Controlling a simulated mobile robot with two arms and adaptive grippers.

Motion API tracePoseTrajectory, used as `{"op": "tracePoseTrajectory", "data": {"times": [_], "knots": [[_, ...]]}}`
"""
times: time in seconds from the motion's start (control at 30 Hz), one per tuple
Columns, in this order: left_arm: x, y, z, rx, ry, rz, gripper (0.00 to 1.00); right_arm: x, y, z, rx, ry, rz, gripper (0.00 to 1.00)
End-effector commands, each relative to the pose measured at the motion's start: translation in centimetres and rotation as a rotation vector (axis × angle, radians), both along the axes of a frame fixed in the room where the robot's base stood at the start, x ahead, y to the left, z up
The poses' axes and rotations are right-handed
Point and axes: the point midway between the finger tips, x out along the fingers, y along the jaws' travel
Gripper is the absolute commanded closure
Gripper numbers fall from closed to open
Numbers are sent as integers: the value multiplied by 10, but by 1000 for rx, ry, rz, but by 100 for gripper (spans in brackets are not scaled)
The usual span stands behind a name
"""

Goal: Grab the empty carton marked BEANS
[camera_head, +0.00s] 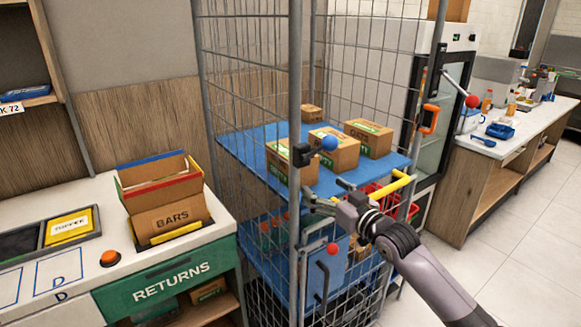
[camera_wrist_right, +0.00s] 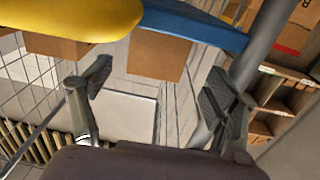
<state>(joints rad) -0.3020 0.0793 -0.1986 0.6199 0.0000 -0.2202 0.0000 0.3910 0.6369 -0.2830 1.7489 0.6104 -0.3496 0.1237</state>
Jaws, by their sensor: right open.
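I cannot read the word BEANS on any carton in view. Several brown cartons with green labels stand on the blue shelf (camera_head: 247,150) of the wire cage, among them a front carton (camera_head: 302,168) and a right carton (camera_head: 369,138); their lettering is too small to read. An open carton marked BARS (camera_head: 172,217) stands on the returns counter. My right gripper (camera_head: 318,203) is at the cage's front, beside the post and below the shelf edge. In the right wrist view its fingers (camera_wrist_right: 155,92) are apart with nothing gripped between them. My left gripper is out of view.
The cage's front post (camera_head: 294,90) and yellow handle (camera_head: 392,187) are close to my right gripper. Red crates (camera_head: 378,197) sit lower in the cage. A white counter (camera_head: 490,150) stands at right, with clear floor (camera_head: 525,245) before it.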

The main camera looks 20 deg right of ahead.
Motion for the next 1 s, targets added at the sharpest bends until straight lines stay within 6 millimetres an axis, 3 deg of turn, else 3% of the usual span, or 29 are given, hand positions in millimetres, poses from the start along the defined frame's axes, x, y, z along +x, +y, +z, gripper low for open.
{"op": "tracePoseTrajectory", "data": {"times": [0.33, 0.63, 1.0], "knots": [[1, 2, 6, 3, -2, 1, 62, 29, 9, 0, -1, 1, -1, 19], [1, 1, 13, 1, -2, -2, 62, 69, 22, 1, 0, 0, 0, 19], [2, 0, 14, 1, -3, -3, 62, 76, 24, -1, -2, 0, -1, 20]]}}
